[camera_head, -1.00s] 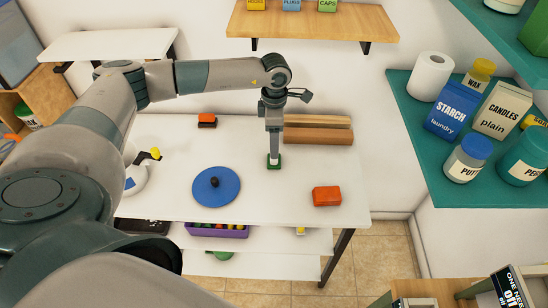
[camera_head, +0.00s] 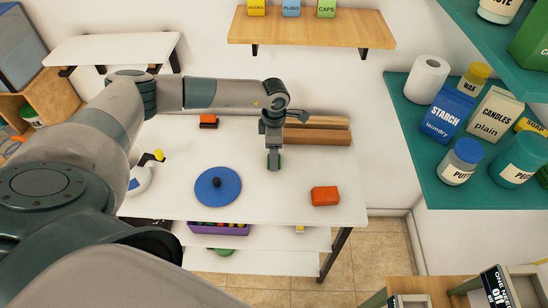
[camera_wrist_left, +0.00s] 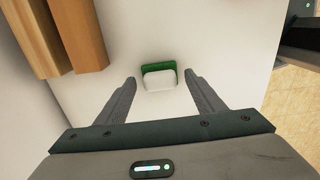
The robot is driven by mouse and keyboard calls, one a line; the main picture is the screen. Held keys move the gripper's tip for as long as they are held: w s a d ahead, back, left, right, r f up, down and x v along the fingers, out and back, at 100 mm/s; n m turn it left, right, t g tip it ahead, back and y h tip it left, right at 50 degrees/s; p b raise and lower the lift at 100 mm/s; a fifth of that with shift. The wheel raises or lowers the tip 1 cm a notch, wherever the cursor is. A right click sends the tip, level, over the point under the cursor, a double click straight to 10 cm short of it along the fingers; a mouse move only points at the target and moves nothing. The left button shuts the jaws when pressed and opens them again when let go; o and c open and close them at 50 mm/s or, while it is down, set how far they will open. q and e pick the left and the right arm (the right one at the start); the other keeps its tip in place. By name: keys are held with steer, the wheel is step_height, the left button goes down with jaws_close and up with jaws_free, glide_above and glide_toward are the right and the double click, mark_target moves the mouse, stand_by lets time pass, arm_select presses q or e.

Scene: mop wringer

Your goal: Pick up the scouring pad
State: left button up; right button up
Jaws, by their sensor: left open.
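The scouring pad, a small block with a green layer and a white layer, lies on the white table. In the left wrist view the pad (camera_wrist_left: 158,78) shows just ahead of and between the two fingertips, with a finger to each side. My left gripper (camera_wrist_left: 160,77) is open and points down at it, with nothing held. In the head view my left gripper (camera_head: 274,162) hides most of the pad, and only slivers of green show beside the fingers. I cannot tell whether the fingers touch it. My right gripper is not in view.
Two wooden bars (camera_head: 318,130) lie behind the gripper. An orange-red block (camera_head: 325,196) is to the right and a blue disc with a dark knob (camera_head: 218,186) to the left. A black-and-orange item (camera_head: 208,121) lies farther back. The table (camera_head: 285,205) is clear around the pad.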

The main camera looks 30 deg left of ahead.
arm_select(q)
steer(key=c, duration=1.1)
steer(key=shift+r, duration=0.1)
steer(key=shift+r+b, duration=0.5)
steer(key=shift+b, duration=0.05)
step_height(320, 180, up, 2)
steer(key=shift+r+b, duration=0.1)
steer(key=shift+b, duration=0.6)
steer(key=d+r+b, duration=0.1)
steer(key=d+r, duration=0.1)
steer(key=d, duration=0.2)
steer(key=d+r+b, duration=0.2)
steer(key=d+r, duration=0.1)
steer(key=d+r+b, duration=0.2)
steer(key=d, duration=0.2)
steer(key=shift+s+d+r, duration=0.1)
steer(key=shift+d+r, duration=0.2)
steer(key=shift+r, duration=0.05)
